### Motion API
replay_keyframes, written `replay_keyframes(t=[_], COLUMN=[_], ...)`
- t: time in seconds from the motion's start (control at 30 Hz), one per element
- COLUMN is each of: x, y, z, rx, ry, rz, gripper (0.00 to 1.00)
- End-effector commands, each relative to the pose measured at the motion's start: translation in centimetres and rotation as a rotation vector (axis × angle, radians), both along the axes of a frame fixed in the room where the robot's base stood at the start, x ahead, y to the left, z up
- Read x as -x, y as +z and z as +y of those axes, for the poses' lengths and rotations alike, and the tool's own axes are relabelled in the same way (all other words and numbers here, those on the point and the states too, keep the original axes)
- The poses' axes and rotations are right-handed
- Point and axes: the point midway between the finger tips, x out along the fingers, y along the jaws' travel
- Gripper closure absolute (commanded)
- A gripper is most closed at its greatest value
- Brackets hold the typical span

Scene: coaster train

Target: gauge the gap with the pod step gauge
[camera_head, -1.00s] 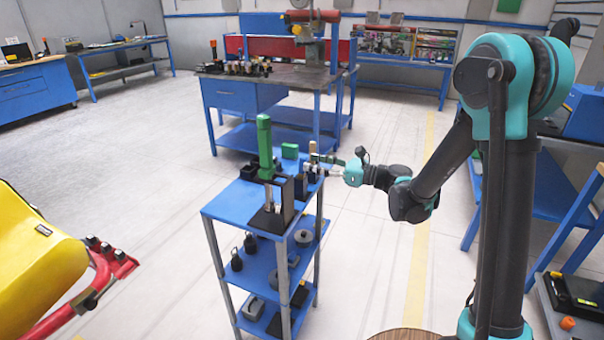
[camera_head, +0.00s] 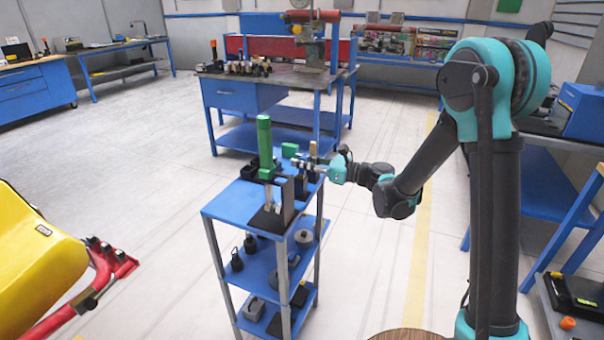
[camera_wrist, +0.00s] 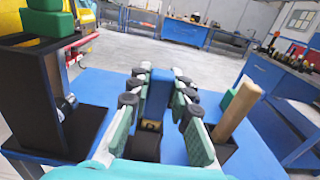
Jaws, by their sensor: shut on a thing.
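My gripper (camera_wrist: 158,115) is shut on a blue upright piece (camera_wrist: 158,92), which looks like the pod step gauge. Its lower end shows a small brass-coloured part and is close to a black holder (camera_wrist: 145,146); I cannot tell whether it is still seated there. In the head view my gripper (camera_head: 312,165) is over the far right of the blue cart top (camera_head: 228,208), and the gauge is too small to make out. A black stand (camera_head: 287,198) is at the cart's front; it also shows at the left in the wrist view (camera_wrist: 35,100). The gap itself is not clear.
A wooden handle (camera_wrist: 238,106) stands in a black holder right of my fingers, with a green block (camera_wrist: 225,101) beyond. A tall green post (camera_head: 265,142) rises from the cart. A workbench (camera_head: 240,92) stands behind. Bare blue top lies between stand and gripper.

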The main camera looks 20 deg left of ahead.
Motion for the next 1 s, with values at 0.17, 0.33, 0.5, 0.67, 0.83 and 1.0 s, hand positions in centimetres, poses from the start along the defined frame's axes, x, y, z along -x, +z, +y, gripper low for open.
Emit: replay_keyframes(t=[0.17,0.33,0.5,0.67,0.83,1.0], x=[0.0,0.0,0.0,0.0,0.0,0.1], y=[0.0,0.1,0.9,2.5,5.0,8.0], z=[0.0,0.0,0.0,0.0,0.0,0.0], rx=[0.000,0.000,0.000,0.000,0.000,0.000], ry=[0.000,0.000,0.000,0.000,0.000,0.000], rz=[0.000,0.000,0.000,0.000,0.000,0.000], gripper=[1.00,1.00,1.00,1.00,1.00,1.00])
